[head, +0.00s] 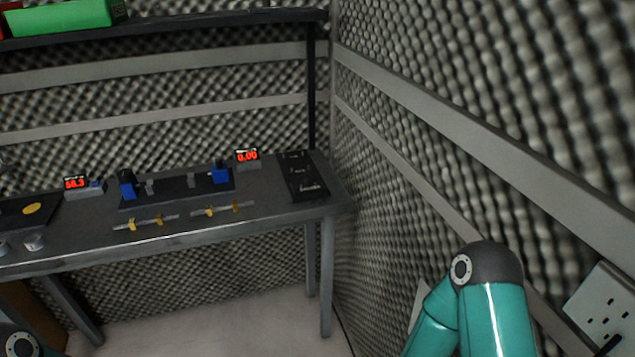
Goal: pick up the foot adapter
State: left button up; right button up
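I cannot tell for sure which thing is the foot adapter. Two small grey metal cylinders stand at the left end of the bench; the larger one (35,242) is whole in view, the other (4,248) is at the picture's left edge. Two flat metal bars with brass-coloured parts lie along the front of the bench, one left (146,222) and one right (222,209). Neither of my grippers is in view. Only a teal link of my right arm shows at lower right and a dark joint at lower left.
The dark bench (190,226) stands along the back wall. A shelf (160,27) with a green box (60,17) hangs above. A foam wall (440,130) closes the right.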

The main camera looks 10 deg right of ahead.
aim_at(308, 187)
jog(key=i, duration=0.9)
